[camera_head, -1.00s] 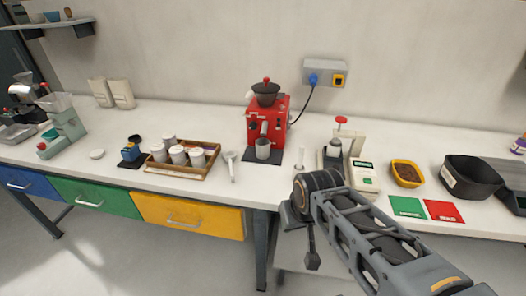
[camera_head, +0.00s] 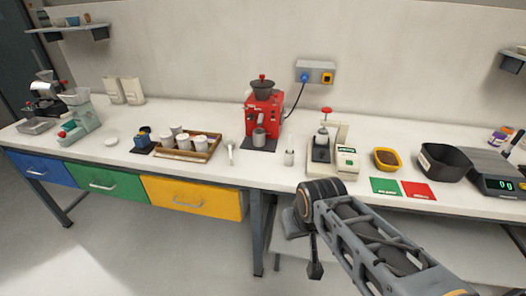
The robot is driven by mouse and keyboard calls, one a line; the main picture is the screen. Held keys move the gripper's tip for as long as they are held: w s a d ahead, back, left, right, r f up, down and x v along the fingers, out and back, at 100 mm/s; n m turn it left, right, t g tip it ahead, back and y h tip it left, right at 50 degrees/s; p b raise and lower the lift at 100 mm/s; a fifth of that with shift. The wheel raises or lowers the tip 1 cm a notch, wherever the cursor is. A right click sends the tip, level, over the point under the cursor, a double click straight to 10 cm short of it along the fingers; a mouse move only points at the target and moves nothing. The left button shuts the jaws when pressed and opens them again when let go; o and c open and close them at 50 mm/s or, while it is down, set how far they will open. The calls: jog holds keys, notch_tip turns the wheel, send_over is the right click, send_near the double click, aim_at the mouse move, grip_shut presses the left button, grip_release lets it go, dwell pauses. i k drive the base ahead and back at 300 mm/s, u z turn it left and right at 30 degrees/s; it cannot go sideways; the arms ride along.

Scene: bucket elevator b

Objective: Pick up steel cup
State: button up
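A grey steel cup (camera_head: 259,138) stands upright on the dark base of the red grinder (camera_head: 264,112), under its spout, at the middle of the bench. My arm (camera_head: 370,240) reaches in from the lower right, its dark round joint in front of the bench edge. A thin dark part (camera_head: 315,268) hangs below this joint, well to the lower right of the cup and apart from it. I cannot make out the gripper's fingers or whether they are open.
A wooden tray (camera_head: 205,155) with several white cups lies left of the grinder. A spoon-like tool (camera_head: 230,152) and a small white jar (camera_head: 289,158) flank the cup. A scale with a red-topped press (camera_head: 327,145) stands to the right. Bench front is mostly clear.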

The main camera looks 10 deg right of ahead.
aim_at(259, 138)
jog(key=z, duration=0.05)
jog(key=k, duration=0.6)
jog(key=u, duration=0.85)
jog(key=i, duration=1.65)
jog(key=z, duration=0.85)
jog(key=i, duration=0.35)
jog(key=z, duration=0.35)
